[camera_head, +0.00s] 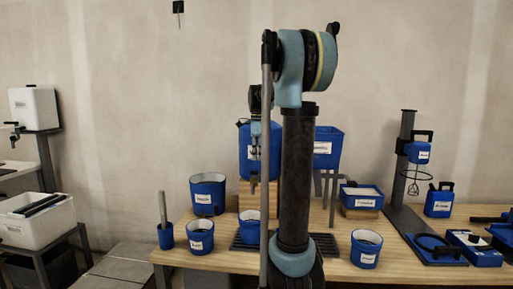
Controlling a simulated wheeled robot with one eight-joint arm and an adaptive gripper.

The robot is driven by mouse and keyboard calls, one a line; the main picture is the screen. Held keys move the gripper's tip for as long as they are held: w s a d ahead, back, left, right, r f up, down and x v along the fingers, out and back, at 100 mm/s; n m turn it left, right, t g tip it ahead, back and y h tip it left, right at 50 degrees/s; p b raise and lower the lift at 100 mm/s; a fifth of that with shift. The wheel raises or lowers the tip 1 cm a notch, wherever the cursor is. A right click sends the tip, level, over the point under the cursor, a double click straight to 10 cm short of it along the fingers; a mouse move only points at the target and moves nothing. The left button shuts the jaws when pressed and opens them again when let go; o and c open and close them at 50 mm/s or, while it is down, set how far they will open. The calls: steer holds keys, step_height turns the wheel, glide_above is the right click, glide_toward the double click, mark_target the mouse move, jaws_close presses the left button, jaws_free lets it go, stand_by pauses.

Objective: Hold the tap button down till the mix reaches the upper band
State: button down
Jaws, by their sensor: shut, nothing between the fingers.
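My gripper (255,153) is shut and empty, pointing down in front of a blue tank (243,138) on a wooden block at the back of the table. A blue labelled cup (249,232) stands below it on a dark slotted grate (238,244), partly behind my arm. I cannot make out the tap button; my arm and gripper cover that area. The level of the mix and any bands are too small or hidden to tell.
Blue buckets (207,195) and (201,236) stand left, with a holder (166,236) at the table's edge. Another cup (366,248) stands right of my arm. A mixer stand (407,165), a canister (439,201) and a scale-like device (473,248) crowd the right side.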

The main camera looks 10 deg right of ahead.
steer(key=shift+f, duration=2.45)
steer(key=shift+f, duration=0.9)
steer(key=shift+s, duration=0.1)
steer(key=shift+r, duration=0.1)
stand_by(1.4)
step_height(320, 180, up, 14)
stand_by(0.6)
